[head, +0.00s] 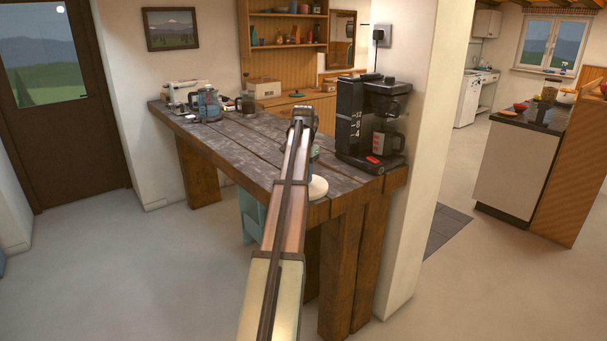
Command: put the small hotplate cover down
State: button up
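A small white round disc (318,187), which looks like the hotplate cover, shows at the front edge of the dark wooden table, just right of my arm. Its left part is hidden behind the arm. I cannot tell whether it rests on the table or is held above it. My arm reaches forward over the table, and its dark wrist is at the far end. My gripper is hidden behind the arm, so its fingers and any grip on the disc do not show. A small bluish-green piece shows between the wrist and the disc; I cannot tell what it is.
A black coffee maker (372,122) stands close right of the disc, with a red item (374,160) at its base. A blue kettle (207,104) and a toaster (184,93) stand at the table's far left. The table's (225,137) middle left is clear.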

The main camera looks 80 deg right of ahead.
jog(key=o, duration=0.4)
jog(key=shift+o, duration=0.2)
jog(key=shift+o, duration=0.2)
notch_tip(320, 180, up, 12)
jog(key=shift+r, duration=0.2)
